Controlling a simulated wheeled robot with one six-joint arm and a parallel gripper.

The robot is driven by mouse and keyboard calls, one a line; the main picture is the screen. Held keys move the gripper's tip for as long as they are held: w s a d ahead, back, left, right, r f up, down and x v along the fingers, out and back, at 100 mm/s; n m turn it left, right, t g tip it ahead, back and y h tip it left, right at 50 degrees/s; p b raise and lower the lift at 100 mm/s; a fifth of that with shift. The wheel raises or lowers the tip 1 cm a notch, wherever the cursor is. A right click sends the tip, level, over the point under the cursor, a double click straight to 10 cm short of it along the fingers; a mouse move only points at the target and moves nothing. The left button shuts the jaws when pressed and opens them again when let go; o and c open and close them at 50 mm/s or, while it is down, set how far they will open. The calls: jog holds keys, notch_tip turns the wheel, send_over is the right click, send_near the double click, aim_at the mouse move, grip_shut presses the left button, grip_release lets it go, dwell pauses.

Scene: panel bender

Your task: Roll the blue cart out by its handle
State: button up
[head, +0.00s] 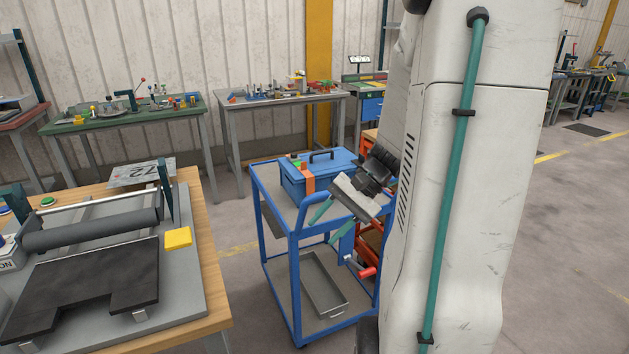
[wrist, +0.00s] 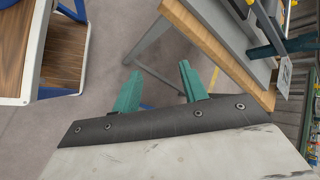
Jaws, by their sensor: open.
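The blue cart (head: 296,262) stands in the middle of the head view, right of the wooden bench. It has a blue frame and two grey shelves. Its blue bent handle (head: 305,203) rises at the near side of the top shelf. My gripper (head: 329,225) is open, its two teal fingers apart, close to the handle's right side in the head view. I cannot tell whether they touch it. In the wrist view, my gripper (wrist: 160,90) shows spread fingers with mostly floor between them and slivers of blue near their bases. My arm hides the cart's right side.
A blue toolbox (head: 318,176) with an orange strap lies on the cart, and a grey tray (head: 322,283) on its lower shelf. The wooden bench (head: 207,258) with the bender is close on the left. Tables stand behind. Floor (head: 560,250) at the right is open.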

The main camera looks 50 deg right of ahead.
jog(key=w+d+f+m+t+h, duration=0.1)
jog(key=d+f+m+t+h, duration=0.15)
jog(key=d, duration=0.55)
jog(key=d+f+m+t+h, duration=0.1)
jog(key=d+f+m+t, duration=0.1)
jog(key=d+t, duration=0.35)
jog(key=w+d+f+m+t+h, duration=0.1)
jog(key=d+f+m+t+h, duration=0.15)
jog(key=d, duration=0.65)
jog(key=w+d+t+h, duration=0.1)
jog(key=w+d, duration=0.1)
jog(key=w, duration=0.2)
jog(key=w+d+r+n, duration=0.1)
jog(key=w+d, duration=0.1)
jog(key=w, duration=0.3)
jog(key=shift+d+r+t+h, duration=0.25)
jog(key=shift+d+t+h, duration=0.1)
jog(key=shift+d+h, duration=0.05)
jog(key=shift+w, duration=0.1)
grip_shut()
